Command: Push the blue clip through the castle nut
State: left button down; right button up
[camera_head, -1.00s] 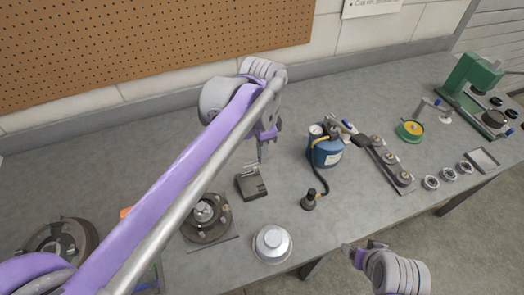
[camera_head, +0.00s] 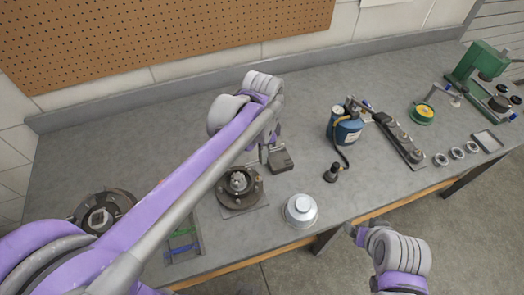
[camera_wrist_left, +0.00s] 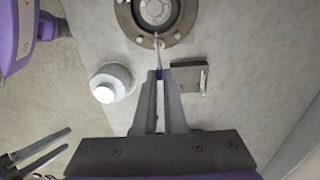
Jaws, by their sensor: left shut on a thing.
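My left gripper (camera_head: 262,156) is shut on the blue clip (camera_wrist_left: 158,74). In the left wrist view its fingertips (camera_wrist_left: 159,78) pinch the blue end, and a thin silver shank points away toward the hub. The shank's tip appears near the hub's rim; I cannot tell whether it touches. The castle nut (camera_head: 239,181) sits in the middle of the dark round hub (camera_head: 225,196), just left of and below the gripper in the head view. The wrist view shows the hub (camera_wrist_left: 128,22) cut off at the top. My right gripper (camera_head: 352,230) is empty off the bench front, its prongs apart in the wrist view.
A small dark block (camera_head: 281,160) stands close right of my left fingers. A silver cup (camera_head: 300,211) stands near the front edge. A blue gas bottle (camera_head: 343,130) with a hose is farther right. A tray (camera_head: 184,243) with blue pieces lies partly behind my left arm.

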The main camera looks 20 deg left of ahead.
pick_arm(q)
jog(key=shift+d+f+b, duration=0.1)
jog(key=shift+f+b, duration=0.2)
jog(key=shift+f, duration=0.4)
jog(key=shift+a+f+b, duration=0.2)
jog(key=shift+f+b, duration=0.7)
jog(key=shift+f, duration=0.8)
pick_arm(e)
jog(key=f, duration=0.2)
jog(key=s+f, duration=0.1)
jog(key=shift+s+f, duration=0.2)
jog(key=shift+f, duration=0.15)
pick_arm(q)
jog(key=shift+s+a, duration=0.65)
jog(key=shift+a, duration=0.25)
jog(key=shift+s+a, duration=0.6)
jog(key=shift+a, duration=0.3)
pick_arm(e)
jog(key=shift+r, duration=0.1)
dwell(2.2)
pick_arm(q)
jog(key=c, duration=0.5)
grip_release()
